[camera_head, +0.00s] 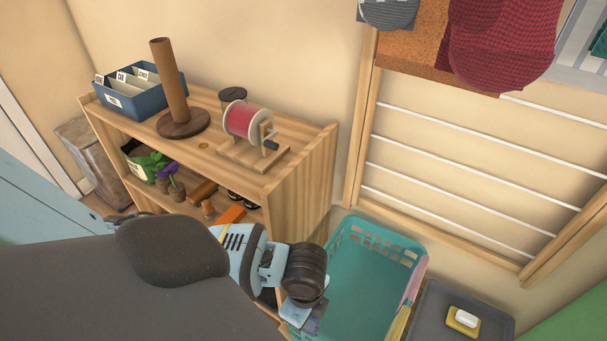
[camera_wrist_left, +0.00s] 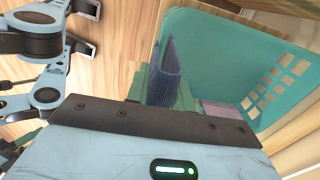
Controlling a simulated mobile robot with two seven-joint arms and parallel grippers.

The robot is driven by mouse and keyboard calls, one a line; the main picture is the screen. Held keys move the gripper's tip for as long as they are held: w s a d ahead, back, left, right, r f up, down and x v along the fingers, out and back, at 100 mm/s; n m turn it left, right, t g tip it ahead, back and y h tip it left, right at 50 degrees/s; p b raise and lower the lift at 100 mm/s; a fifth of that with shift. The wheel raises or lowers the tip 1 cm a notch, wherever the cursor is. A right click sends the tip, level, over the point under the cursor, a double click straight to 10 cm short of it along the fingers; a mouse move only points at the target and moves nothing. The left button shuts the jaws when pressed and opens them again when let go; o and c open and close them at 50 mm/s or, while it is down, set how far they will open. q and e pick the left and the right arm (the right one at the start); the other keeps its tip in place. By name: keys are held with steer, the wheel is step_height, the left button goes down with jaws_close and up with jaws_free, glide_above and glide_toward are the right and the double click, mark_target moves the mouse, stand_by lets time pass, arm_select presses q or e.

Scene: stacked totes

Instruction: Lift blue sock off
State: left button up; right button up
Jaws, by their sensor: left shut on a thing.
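The blue sock (camera_wrist_left: 166,75) shows in the left wrist view as a folded piece of ribbed blue cloth. It stands up between the fingers of my left gripper (camera_wrist_left: 162,92), which is shut on it. In the head view, my left gripper (camera_head: 303,312) is low in the picture, over the near left side of the teal basket (camera_head: 385,243). A small dark-blue patch beside the gripper there may be the sock, but the wrist hides most of it. The basket also shows behind the sock in the wrist view (camera_wrist_left: 215,50). I cannot identify my right gripper in either view.
A wooden drying rack (camera_head: 362,120) hangs on the right wall, with a red knitted cloth (camera_head: 500,45) and other cloths at its top and bare lower rods. A wooden shelf (camera_head: 305,180) stands left of the basket.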

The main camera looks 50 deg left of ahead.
arm_select(q)
steer(key=shift+r+p, duration=0.7)
steer(key=shift+r, duration=2.35)
